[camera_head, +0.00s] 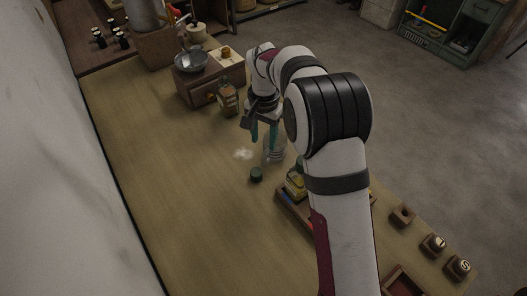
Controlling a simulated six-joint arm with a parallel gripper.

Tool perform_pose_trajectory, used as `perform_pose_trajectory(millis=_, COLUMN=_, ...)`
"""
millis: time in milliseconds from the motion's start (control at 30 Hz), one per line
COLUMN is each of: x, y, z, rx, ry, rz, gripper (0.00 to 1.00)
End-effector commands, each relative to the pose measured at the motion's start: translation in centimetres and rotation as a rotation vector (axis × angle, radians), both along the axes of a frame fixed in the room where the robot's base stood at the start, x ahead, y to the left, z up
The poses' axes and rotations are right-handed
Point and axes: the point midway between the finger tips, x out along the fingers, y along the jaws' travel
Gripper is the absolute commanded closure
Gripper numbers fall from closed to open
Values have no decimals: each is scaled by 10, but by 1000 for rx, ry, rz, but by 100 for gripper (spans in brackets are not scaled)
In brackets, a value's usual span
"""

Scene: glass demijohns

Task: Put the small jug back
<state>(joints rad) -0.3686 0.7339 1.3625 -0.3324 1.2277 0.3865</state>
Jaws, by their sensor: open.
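A clear glass jug (274,150) stands on the wooden table near the middle, partly hidden behind my arm. My gripper (263,138) points down with teal fingers, open, at the upper left of this jug. I cannot tell whether the fingers touch it or stand around its neck. A brown glass jug with a pale label (228,99) stands further back, in front of a wooden box. Which of the two is the small jug I cannot tell.
A small dark green round object (256,174) and a whitish patch (243,154) are on the table near the gripper. A metal bowl (191,61) sits on the wooden box (205,88). A tray (291,209) with small items is partly behind my arm. The table's left side is clear.

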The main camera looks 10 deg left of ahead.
Motion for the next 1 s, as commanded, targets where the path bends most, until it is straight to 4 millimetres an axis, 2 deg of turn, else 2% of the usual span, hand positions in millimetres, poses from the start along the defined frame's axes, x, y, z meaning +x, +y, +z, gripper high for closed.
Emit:
perform_pose_trajectory(millis=100, x=0, y=0, z=13, rx=0, ry=0, rz=0, gripper=50)
perform_pose_trajectory(millis=267, x=-2, y=-3, z=19, rx=1, ry=0, rz=-1, gripper=50)
perform_pose_trajectory(millis=367, x=-22, y=-26, z=47, rx=15, ry=2, rz=-18, gripper=50)
perform_pose_trajectory(millis=467, x=-78, y=-69, z=91, rx=43, ry=12, rz=-46, gripper=50)
perform_pose_trajectory(millis=533, x=-134, y=-98, z=113, rx=68, ry=19, rz=-68, gripper=50)
perform_pose_trajectory(millis=600, x=-192, y=-120, z=122, rx=94, ry=23, rz=-88, gripper=50)
perform_pose_trajectory(millis=700, x=-261, y=-135, z=115, rx=124, ry=27, rz=-109, gripper=50)
perform_pose_trajectory(millis=800, x=-302, y=-139, z=103, rx=144, ry=28, rz=-120, gripper=50)
perform_pose_trajectory(millis=833, x=-310, y=-140, z=100, rx=147, ry=28, rz=-121, gripper=50)
perform_pose_trajectory(millis=900, x=-318, y=-140, z=96, rx=151, ry=28, rz=-124, gripper=50)
perform_pose_trajectory(millis=1000, x=-320, y=-140, z=95, rx=152, ry=31, rz=-123, gripper=50)
